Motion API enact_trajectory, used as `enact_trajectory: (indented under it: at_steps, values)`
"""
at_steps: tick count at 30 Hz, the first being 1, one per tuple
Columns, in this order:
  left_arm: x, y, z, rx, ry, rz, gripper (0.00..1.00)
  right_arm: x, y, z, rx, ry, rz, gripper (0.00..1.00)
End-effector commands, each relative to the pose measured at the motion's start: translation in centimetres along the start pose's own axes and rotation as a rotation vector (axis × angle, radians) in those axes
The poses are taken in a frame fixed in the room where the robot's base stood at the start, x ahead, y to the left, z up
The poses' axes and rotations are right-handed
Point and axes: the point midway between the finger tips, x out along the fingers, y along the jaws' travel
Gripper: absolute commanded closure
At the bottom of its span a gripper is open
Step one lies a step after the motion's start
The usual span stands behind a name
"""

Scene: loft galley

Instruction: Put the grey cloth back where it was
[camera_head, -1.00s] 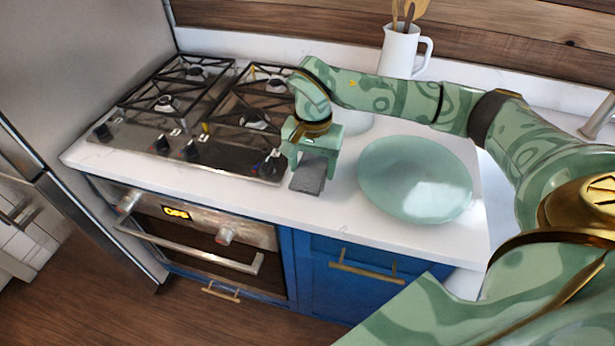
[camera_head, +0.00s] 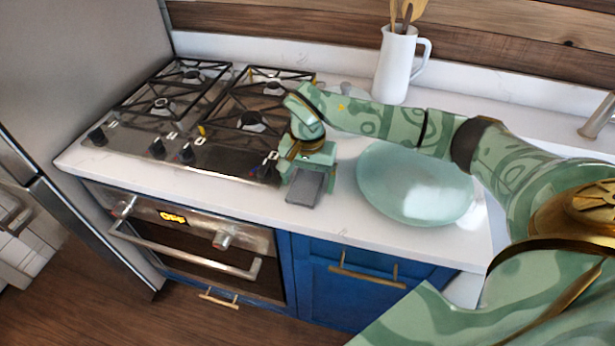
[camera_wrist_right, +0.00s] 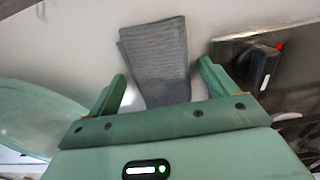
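The grey cloth (camera_head: 305,187) is a small folded rectangle at the front of the white countertop, between the hob and the green plate. My right gripper (camera_head: 308,168) is just behind it, tilted over the counter. In the right wrist view the cloth (camera_wrist_right: 158,60) shows between and beyond the two spread fingers of the gripper (camera_wrist_right: 162,84). A gap shows on each side of it, and the nearer end of the cloth is hidden by the gripper body. Whether the cloth lies flat on the counter is hard to tell. My left gripper is out of view.
The gas hob (camera_head: 185,125) with its knobs lies just left of the cloth. The large pale green plate (camera_head: 415,185) is close on the right. A white jug (camera_head: 395,65) with utensils stands at the back. The counter's front edge is near the cloth.

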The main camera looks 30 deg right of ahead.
Motion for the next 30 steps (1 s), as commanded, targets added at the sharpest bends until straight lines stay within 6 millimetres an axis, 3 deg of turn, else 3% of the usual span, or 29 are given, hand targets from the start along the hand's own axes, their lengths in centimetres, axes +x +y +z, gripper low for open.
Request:
enact_trajectory:
  at_steps: [8, 21, 25, 30]
  values:
    - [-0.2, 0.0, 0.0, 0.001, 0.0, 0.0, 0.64, -0.6, 0.0, 0.0, 0.0, 0.001, -0.002, 0.15]
    - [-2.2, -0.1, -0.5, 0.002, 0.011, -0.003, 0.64, -10.1, -0.1, -0.1, 0.0, 0.004, -0.004, 0.15]
    - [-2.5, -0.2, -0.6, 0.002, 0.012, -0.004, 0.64, -11.7, 0.0, 0.0, 0.0, 0.001, -0.002, 0.15]
    - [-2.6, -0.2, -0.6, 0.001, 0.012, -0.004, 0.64, -12.4, 0.0, 0.0, 0.0, 0.0, -0.001, 0.15]
